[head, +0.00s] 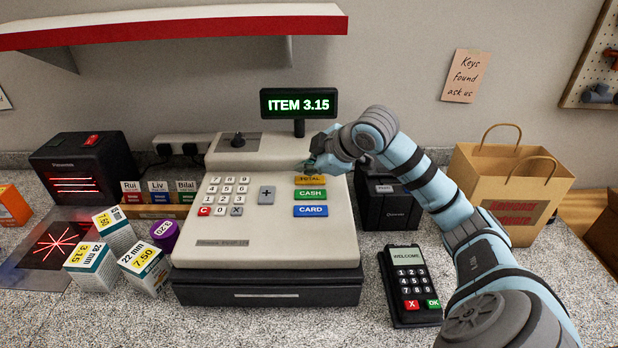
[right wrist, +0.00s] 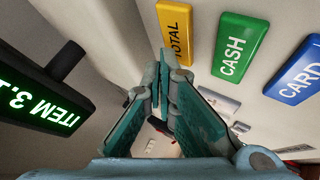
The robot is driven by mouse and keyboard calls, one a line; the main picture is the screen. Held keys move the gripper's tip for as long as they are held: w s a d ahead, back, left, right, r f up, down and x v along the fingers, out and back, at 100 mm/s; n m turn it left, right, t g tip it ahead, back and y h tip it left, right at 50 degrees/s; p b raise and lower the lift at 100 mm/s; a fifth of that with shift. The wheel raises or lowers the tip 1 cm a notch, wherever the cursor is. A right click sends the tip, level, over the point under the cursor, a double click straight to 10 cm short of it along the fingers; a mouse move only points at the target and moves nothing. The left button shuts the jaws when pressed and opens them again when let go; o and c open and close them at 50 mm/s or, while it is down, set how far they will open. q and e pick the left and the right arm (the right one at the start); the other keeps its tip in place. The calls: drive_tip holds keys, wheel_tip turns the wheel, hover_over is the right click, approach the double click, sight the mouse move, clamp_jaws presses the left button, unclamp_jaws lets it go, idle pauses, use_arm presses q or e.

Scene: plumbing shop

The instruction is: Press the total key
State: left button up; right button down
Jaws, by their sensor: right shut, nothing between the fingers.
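The orange total key (head: 310,180) is the top one of three wide keys on the right of the cash register (head: 225,225). It also shows in the right wrist view (right wrist: 176,32), beside the fingertips. My right gripper (head: 310,163) is shut and empty, its tips at the key's far edge in the head view. In the right wrist view its fingertips (right wrist: 164,58) meet close to the key's edge; I cannot tell whether they touch it. The register display (head: 299,104) reads ITEM 3.15. My left gripper is not in view.
The green cash key (head: 310,195) and blue card key (head: 311,210) lie just below the total key. A card terminal (head: 409,285), black printer (head: 388,205) and paper bag (head: 507,185) stand to the right. Several boxes (head: 92,266) and a scanner (head: 82,165) stand left.

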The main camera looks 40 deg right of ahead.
sight(308, 180)
drive_tip(key=shift+f+b, duration=0.45)
drive_tip(key=shift+f, duration=0.1)
idle(0.4)
drive_tip(key=shift+r+p, duration=0.35)
drive_tip(key=shift+r, duration=0.2)
wheel_tip(308, 180, up, 6)
drive_tip(key=p, duration=0.4)
drive_tip(key=shift+p, duration=0.4)
